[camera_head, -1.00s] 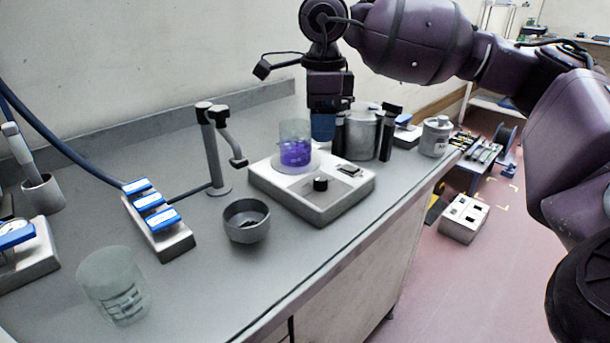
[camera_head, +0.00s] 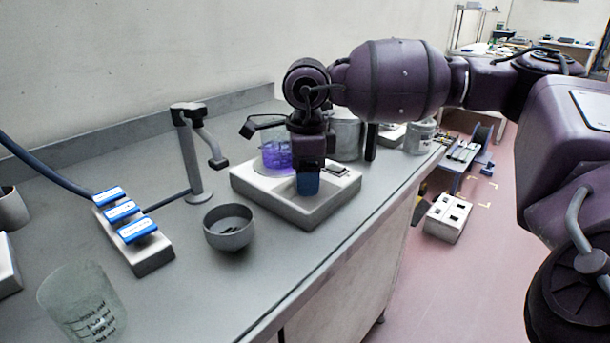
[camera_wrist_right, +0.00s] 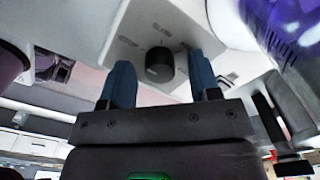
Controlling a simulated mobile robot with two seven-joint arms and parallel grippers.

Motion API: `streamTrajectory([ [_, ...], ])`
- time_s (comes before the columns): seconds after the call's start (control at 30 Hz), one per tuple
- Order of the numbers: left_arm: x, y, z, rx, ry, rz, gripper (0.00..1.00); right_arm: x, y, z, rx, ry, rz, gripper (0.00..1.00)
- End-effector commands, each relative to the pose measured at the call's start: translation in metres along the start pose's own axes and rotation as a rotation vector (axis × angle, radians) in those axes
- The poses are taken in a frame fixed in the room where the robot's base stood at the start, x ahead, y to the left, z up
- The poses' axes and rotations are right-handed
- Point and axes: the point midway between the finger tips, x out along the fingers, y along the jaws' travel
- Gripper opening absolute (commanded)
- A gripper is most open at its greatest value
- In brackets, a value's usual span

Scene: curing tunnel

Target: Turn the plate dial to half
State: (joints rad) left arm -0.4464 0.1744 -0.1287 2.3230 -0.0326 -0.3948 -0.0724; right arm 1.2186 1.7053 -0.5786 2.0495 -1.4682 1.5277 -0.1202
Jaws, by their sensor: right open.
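The white hotplate unit (camera_head: 252,187) stands on the grey bench with a glass beaker of purple liquid (camera_head: 275,155) on its plate. My right gripper (camera_head: 308,186) points down over the unit's front panel and hides the dial in the head view. In the right wrist view the round black dial (camera_wrist_right: 159,64) lies between the two open blue fingertips of my right gripper (camera_wrist_right: 161,72). Lettering surrounds it on the panel. I cannot tell whether the fingers touch it. My left gripper is out of view.
A grey bowl (camera_head: 229,228) stands left of the unit, and a clamp post (camera_head: 192,155) behind that bowl. A blue-topped rack (camera_head: 135,240) and empty beaker (camera_head: 82,305) are further left. A metal pot (camera_head: 347,135) stands behind the unit.

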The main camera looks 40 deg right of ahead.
Motion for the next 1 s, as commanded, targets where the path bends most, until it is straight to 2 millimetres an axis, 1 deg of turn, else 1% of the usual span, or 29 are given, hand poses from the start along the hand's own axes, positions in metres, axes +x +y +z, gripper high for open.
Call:
streamTrajectory([
  [0.17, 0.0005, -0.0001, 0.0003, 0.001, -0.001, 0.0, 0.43, -0.0005, 0.0001, -0.0001, 0.0, 0.0, -0.001, 0.57],
  [0.27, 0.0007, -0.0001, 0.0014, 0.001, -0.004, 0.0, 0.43, -0.0005, 0.0, -0.0001, 0.0, 0.0, 0.0, 0.43],
  [0.4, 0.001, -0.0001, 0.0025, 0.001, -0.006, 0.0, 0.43, -0.0006, 0.0001, 0.0, 0.0, 0.0, 0.0, 0.21],
  [0.5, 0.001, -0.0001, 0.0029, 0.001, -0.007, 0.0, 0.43, -0.0006, 0.0001, 0.0, 0.0, 0.0, 0.0, 0.07],
  [0.77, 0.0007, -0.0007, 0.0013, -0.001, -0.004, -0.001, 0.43, -0.0014, 0.0001, 0.0, 0.026, -0.001, -0.001, 0.07],
  [1.0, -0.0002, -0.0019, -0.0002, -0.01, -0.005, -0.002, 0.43, -0.0028, 0.0008, 0.0001, 0.145, -0.002, -0.001, 0.07],
])
